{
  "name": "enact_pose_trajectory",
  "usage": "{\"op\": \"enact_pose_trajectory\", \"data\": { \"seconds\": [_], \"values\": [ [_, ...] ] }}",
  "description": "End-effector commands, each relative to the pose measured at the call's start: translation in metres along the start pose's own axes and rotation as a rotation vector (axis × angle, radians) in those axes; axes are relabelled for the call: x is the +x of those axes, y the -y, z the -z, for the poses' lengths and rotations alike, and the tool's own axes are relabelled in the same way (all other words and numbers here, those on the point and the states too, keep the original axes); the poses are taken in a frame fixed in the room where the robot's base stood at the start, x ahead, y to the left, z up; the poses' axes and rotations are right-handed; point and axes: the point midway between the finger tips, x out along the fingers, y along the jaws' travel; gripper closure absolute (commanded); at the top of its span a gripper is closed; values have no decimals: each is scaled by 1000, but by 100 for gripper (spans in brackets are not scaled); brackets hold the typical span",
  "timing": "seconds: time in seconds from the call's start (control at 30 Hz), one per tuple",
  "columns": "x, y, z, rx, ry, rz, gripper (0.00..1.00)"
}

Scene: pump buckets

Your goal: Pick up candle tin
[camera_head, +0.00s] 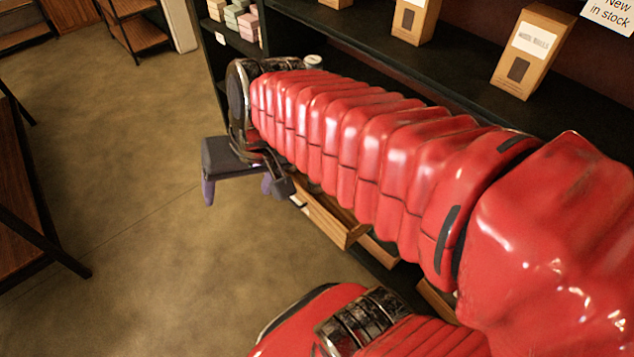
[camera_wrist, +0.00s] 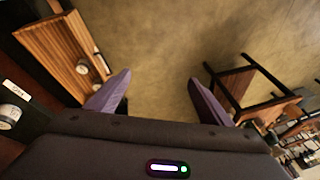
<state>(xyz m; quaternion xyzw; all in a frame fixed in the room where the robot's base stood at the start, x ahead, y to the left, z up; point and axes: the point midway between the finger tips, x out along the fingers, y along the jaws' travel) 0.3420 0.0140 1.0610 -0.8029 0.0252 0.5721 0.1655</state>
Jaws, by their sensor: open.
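Small round tins show in the wrist view. One pale tin with a label (camera_wrist: 9,116) stands on a dark shelf at the far left. Smaller round items (camera_wrist: 83,68) lie in a wooden tray (camera_wrist: 52,42) at the upper left; they look like tins but are too small to tell. A pale round lid (camera_head: 313,61) shows beyond my arm in the head view. I cannot tell which is the candle tin. My gripper (camera_wrist: 159,80) is open and empty, its purple fingers spread above the floor. In the head view, my gripper (camera_head: 238,188) hangs beside the shelf, apart from the tins.
A dark shelf unit (camera_head: 470,70) runs along the right, with kraft boxes (camera_head: 535,50) on it. Wooden drawers or trays (camera_head: 330,218) jut out beneath my arm. A wooden table (camera_head: 20,220) stands at the left. Floor between is clear.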

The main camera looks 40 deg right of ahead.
Motion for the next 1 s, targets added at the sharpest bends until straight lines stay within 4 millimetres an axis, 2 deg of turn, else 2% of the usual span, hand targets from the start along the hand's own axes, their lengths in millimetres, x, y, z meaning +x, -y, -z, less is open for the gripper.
{"op": "enact_pose_trajectory", "data": {
  "seconds": [0.3, 0.57, 0.77, 1.0],
  "values": [
    [41, 0, 38, 307, 121, 114, 26],
    [77, -10, 74, 570, 196, 210, 26],
    [107, -25, 103, 778, 242, 285, 26],
    [146, -54, 137, 1033, 285, 376, 26]
  ]
}}
